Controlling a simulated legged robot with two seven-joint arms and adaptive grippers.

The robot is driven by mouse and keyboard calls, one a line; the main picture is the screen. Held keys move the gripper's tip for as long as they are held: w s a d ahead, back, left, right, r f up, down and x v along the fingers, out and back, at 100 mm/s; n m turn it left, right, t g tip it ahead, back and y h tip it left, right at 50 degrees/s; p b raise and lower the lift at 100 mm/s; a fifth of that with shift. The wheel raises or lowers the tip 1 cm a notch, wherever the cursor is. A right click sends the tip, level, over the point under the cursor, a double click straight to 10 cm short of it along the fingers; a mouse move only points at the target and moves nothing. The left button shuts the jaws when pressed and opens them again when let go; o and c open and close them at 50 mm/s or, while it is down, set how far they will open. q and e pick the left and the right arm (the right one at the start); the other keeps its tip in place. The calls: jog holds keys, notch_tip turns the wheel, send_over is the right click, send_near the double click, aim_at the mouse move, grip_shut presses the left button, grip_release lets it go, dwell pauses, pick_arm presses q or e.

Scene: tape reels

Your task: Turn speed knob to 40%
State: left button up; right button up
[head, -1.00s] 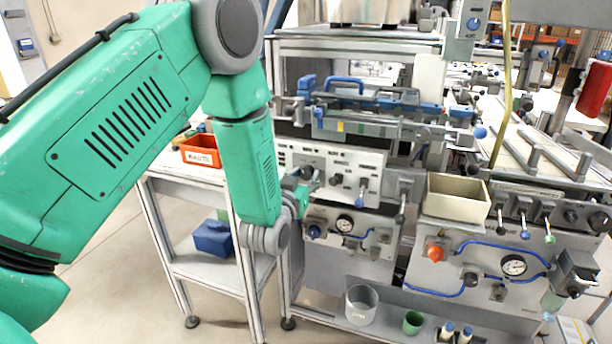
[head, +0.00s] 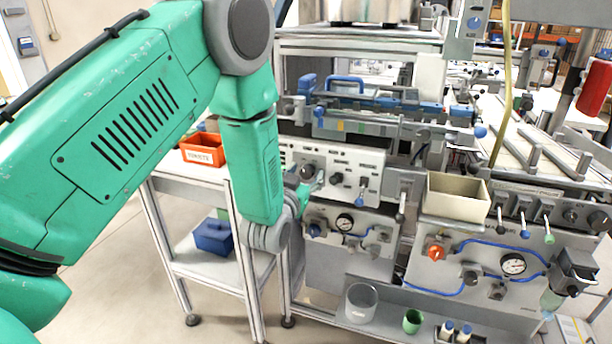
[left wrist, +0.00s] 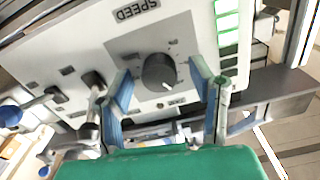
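The speed knob (left wrist: 160,72) is a dark round dial with a light pointer mark, on a grey square under the printed word SPEED in the left wrist view. It sits on a white control panel (head: 361,168). My left gripper (left wrist: 162,90) is open, with its two blue-lined fingers to either side of the knob in that view. I cannot tell whether they touch it. In the head view my left gripper (head: 307,190) is at the panel's left part, partly hidden by its own arm. The dial's scale is too small to read. My right gripper is not in view.
Other knobs and a blue-tipped lever (head: 361,190) are close to the right on the panel. A cream bin (head: 457,197) stands farther right. A cart with an orange bin (head: 203,150) stands left of the machine. Open floor lies in front of the cart.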

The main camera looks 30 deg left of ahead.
pick_arm(q)
jog(key=shift+f, duration=0.1)
jog(key=v, duration=1.2)
jog(key=shift+a+f, duration=0.1)
jog(key=s+d+f+g+h, duration=0.1)
jog(key=s+f+g, duration=0.25)
jog(key=f, duration=0.35)
jog(key=s+d+f+m+g+h, duration=0.1)
jog(key=s+d+f+g, duration=0.2)
jog(key=f, duration=0.4)
jog(key=s+f+g+h, duration=0.1)
jog(key=s+f+g, duration=0.2)
jog(key=s+f, duration=0.3)
jog(key=s+d+f+g, duration=0.1)
jog(key=s+f+g, duration=0.2)
jog(key=s, duration=0.4)
jog(key=s+d+f+m+g+h, duration=0.1)
jog(key=s+f+g, duration=0.3)
jog(key=s, duration=0.4)
jog(key=shift+s+d+f, duration=0.25)
jog(key=shift+s+f, duration=0.05)
jog(key=shift+f, duration=0.1)
jog(key=shift+w, duration=0.1)
